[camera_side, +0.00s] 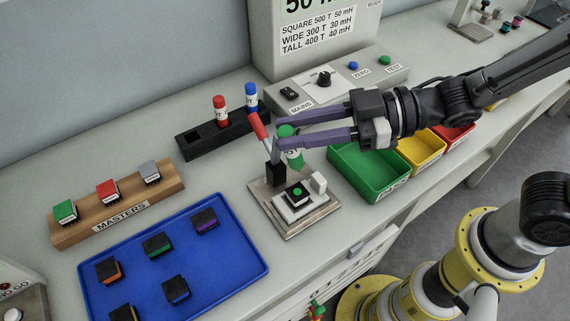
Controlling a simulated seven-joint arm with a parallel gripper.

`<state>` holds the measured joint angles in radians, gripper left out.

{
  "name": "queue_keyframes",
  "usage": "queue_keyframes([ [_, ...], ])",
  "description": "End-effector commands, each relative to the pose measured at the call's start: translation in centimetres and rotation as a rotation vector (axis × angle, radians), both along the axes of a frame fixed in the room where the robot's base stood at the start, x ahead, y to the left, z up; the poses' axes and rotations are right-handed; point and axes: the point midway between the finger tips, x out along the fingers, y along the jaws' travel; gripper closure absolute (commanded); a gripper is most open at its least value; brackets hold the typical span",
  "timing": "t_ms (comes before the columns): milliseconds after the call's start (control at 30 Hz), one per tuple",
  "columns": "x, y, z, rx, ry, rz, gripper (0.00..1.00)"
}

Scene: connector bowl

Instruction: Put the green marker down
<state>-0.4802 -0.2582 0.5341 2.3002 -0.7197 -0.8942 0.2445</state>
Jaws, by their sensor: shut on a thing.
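The green marker (291,146) is held roughly upright, slightly tilted, between the purple fingers of my gripper (279,133). My gripper is shut on it and comes in from the right. The marker is in front of the toggle clamp's red handle (258,126) and above the fixture plate (265,192); whether it touches anything there I cannot tell. A black marker rack (190,150) stands at the back, with a red marker (221,110) and a blue marker (252,97) upright in it. An empty slot shows at the rack's left end.
A blue tray (205,276) with several dark connectors lies at front left, beside a wooden MASTERS block (80,233). A green bin (345,160), yellow bin (425,148) and red bin (460,135) stand right. A meter with knob and buttons (345,80) stands behind.

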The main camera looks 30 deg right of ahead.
Motion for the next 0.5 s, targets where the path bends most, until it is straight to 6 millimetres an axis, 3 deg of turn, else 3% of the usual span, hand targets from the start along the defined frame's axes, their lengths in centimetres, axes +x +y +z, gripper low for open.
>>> queue_keyframes([
  [267, 0.0, 0.0, 1.0, 0.006, -0.004, 0.0, 1.0],
  [500, 0.0, 0.0, 5.6, 0.021, -0.009, -0.001, 1.0],
])
